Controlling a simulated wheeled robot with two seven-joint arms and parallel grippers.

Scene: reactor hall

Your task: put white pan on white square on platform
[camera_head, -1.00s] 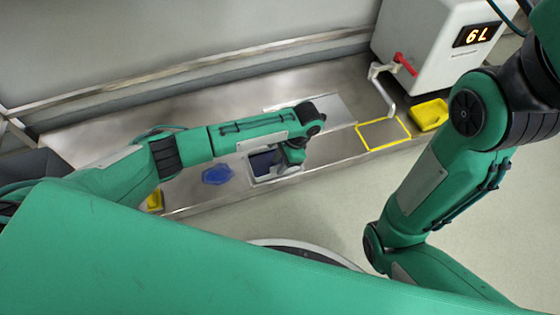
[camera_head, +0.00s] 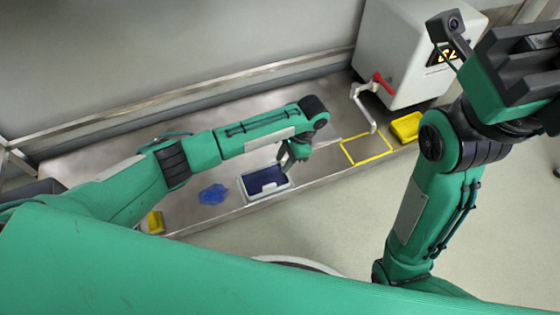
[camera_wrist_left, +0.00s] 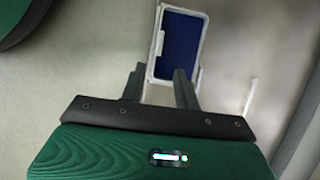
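The white pan (camera_head: 242,186), with a dark blue inside, lies on the front part of the metal platform (camera_head: 225,217). It also shows in the left wrist view (camera_wrist_left: 200,27). My left gripper (camera_head: 290,163) is at the pan's right end in the head view. In the wrist view, its two fingers (camera_wrist_left: 160,86) are apart, at the near end of the pan, with one overlapping its rim. I cannot see them clamp anything. The white square is not clearly visible; my left forearm and wrist cover part of the platform. My right gripper (camera_head: 520,65) is raised at upper right, its fingers unclear.
A yellow outlined square (camera_head: 345,150) is right of the pan. Beyond it are a white machine (camera_head: 395,50) with a red-handled spout and a yellow container (camera_head: 406,127). A blue object (camera_head: 213,194) and another yellow container (camera_head: 155,222) are to the left.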

